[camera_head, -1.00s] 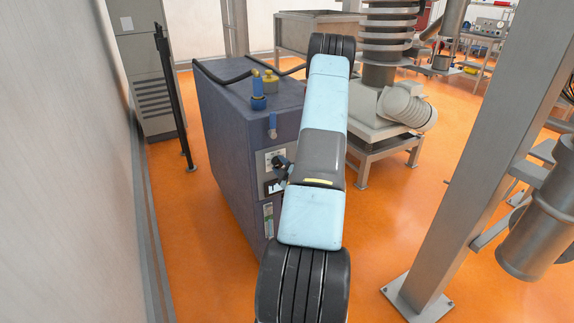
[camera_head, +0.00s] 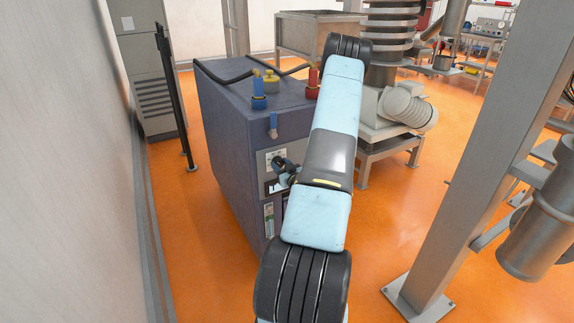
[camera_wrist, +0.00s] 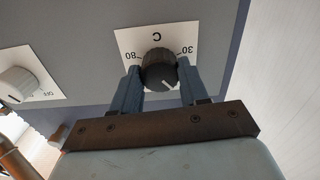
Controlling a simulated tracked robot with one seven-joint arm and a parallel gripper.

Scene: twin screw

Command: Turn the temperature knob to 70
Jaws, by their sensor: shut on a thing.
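The temperature knob (camera_wrist: 158,70) is dark with a white pointer line, on a white label marked C, 80 and 30. In the wrist view the label appears upside down, and the pointer faces the lower right of the picture. My gripper (camera_wrist: 160,80) has one blue finger on each side of the knob and is shut on it. In the head view my gripper (camera_head: 284,172) is at the front panel of the dark blue cabinet (camera_head: 228,150), partly covered by my arm. The knob cannot be made out there.
A second, pale knob (camera_wrist: 18,84) on its own label sits left in the wrist view. A wall is at the left, and a steel post (camera_head: 480,150) at the right. Orange floor between is open.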

